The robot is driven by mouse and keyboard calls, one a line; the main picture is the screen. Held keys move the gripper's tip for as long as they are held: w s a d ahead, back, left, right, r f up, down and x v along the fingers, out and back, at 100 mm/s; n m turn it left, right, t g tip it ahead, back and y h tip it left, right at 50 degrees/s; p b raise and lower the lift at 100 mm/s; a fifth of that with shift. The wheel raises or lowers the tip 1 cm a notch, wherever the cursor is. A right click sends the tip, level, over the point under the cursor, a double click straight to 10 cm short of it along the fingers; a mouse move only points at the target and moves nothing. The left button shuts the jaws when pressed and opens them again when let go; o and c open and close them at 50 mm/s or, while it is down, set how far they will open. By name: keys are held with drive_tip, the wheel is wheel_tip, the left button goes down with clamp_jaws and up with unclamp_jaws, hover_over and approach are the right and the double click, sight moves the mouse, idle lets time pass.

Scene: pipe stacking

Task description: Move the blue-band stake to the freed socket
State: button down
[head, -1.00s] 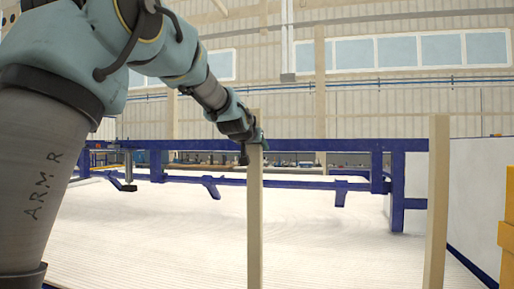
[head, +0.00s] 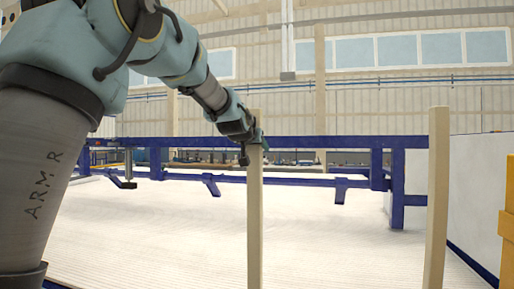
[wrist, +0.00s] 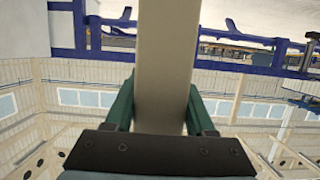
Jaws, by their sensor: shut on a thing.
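A tall pale beige stake (head: 255,215) stands upright in the middle of the head view, its lower end cut off by the picture's edge. My gripper (head: 252,143) is at its upper end. In the wrist view, the green fingers of my gripper (wrist: 162,105) are shut on the stake (wrist: 165,65), one on each side. A second upright beige stake (head: 437,195) stands apart at the right. I see no blue band on either stake. No socket is visible, and the stakes' feet are out of view.
A blue steel frame (head: 350,145) runs across behind the stakes, with a post (head: 397,190) near the right stake. A white panel (head: 478,190) and a yellow structure (head: 506,215) stand at the far right. The pale ribbed surface (head: 330,240) between the stakes looks clear.

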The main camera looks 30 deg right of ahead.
drive_tip(key=shift+r, duration=0.1)
drive_tip(key=shift+c, duration=2.3)
unclamp_jaws()
drive_tip(key=shift+o, duration=1.4)
drive_tip(key=shift+f, duration=0.25)
drive_tip(key=shift+p+v, duration=2.2)
drive_tip(key=shift+v, duration=3.25)
drive_tip(key=shift+r, duration=0.1)
